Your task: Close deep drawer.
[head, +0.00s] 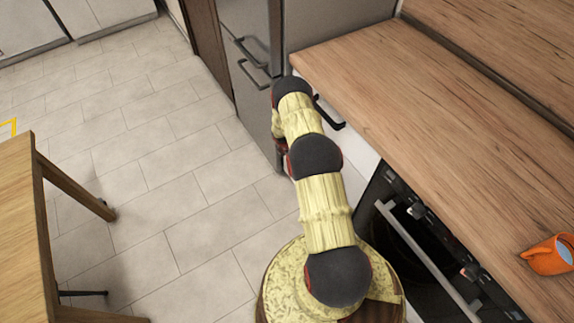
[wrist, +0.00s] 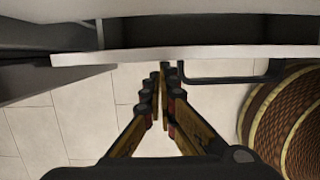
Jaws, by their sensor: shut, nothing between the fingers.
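The deep drawer is partly open in the wrist view. The top edge of its pale front (wrist: 200,53) crosses the picture, with a dark gap (wrist: 190,30) behind it. Its black bar handle (wrist: 225,79) is on the outer side, right of my fingers. My gripper (wrist: 165,70) is shut and empty, with its fingertips at the outer face of the front; I cannot tell whether they touch it. In the head view my arm hides the gripper and most of the drawer; a black handle (head: 329,114) shows beside the arm, below the worktop.
The oven (head: 415,245) is right of my arm, under the wooden worktop (head: 430,110). A grey fridge (head: 247,65) with dark handles is ahead. A wooden table (head: 25,220) is at left. The tiled floor (head: 170,170) between is clear.

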